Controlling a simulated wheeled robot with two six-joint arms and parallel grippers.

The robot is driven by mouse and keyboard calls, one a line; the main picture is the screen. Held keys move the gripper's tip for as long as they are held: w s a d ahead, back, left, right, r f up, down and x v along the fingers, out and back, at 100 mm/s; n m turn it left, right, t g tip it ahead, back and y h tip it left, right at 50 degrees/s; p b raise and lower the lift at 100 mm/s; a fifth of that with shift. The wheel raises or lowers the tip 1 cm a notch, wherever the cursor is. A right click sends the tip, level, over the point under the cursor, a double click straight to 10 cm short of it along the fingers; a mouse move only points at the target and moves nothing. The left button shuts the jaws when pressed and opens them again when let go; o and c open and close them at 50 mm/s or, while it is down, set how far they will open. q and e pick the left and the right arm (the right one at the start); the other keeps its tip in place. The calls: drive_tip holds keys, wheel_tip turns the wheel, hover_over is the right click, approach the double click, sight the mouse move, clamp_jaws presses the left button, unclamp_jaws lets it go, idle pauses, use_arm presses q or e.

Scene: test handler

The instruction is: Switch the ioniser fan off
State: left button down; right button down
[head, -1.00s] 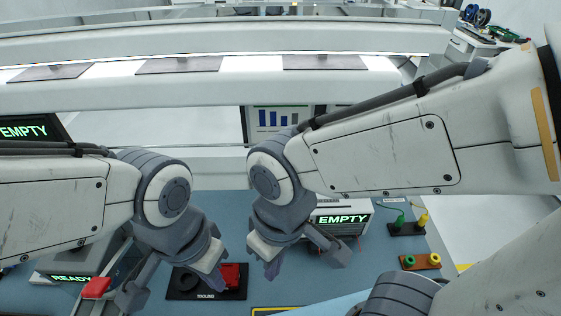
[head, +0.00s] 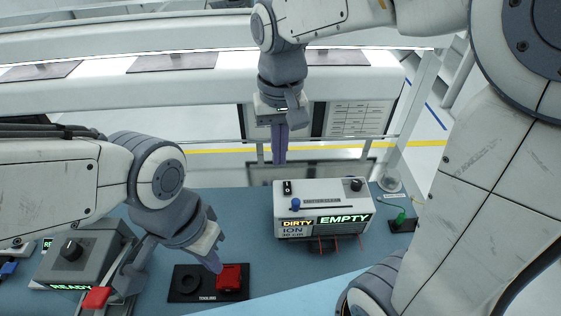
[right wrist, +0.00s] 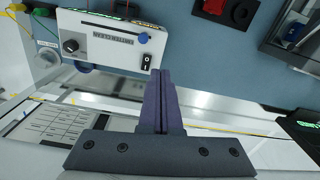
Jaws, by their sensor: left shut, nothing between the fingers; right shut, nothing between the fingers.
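The ioniser fan (head: 322,207) is a white box on the blue bench, with lit "DIRTY" and "EMPTY" signs and "ION 30 cm" on its front. The right wrist view also shows the rocker (right wrist: 146,62). I cannot tell its position. My right gripper (head: 280,160) is shut and empty, pointing down beyond the back left edge of the box. Its fingertips (right wrist: 160,73) appear beside the rocker. My left gripper (head: 214,264) is shut and empty near the tooling tray.
The tooling tray (head: 186,294) holds a red block (head: 229,277). A grey device (head: 85,252) with a "READY" sign and a red part (head: 97,298) stand at left. A green connector (head: 400,218) is right of the fan.

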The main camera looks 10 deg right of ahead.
sight(287, 191)
drive_tip(key=shift+m, duration=0.9)
drive_tip(key=w+d, duration=0.1)
drive_tip(key=w+d+r, duration=0.1)
drive_tip(key=shift+w+d+r, duration=0.2)
drive_tip(key=shift+w+d, duration=0.1)
drive_tip(key=shift+w, duration=0.05)
wheel_tip(287, 191, down, 14)
drive_tip(key=shift+s+r+p, duration=0.1)
drive_tip(key=shift+r+p, duration=0.05)
drive_tip(key=shift+p, duration=1.05)
drive_tip(key=shift+f, duration=0.2)
drive_tip(key=shift+s+f, duration=0.1)
drive_tip(key=shift+f, duration=0.05)
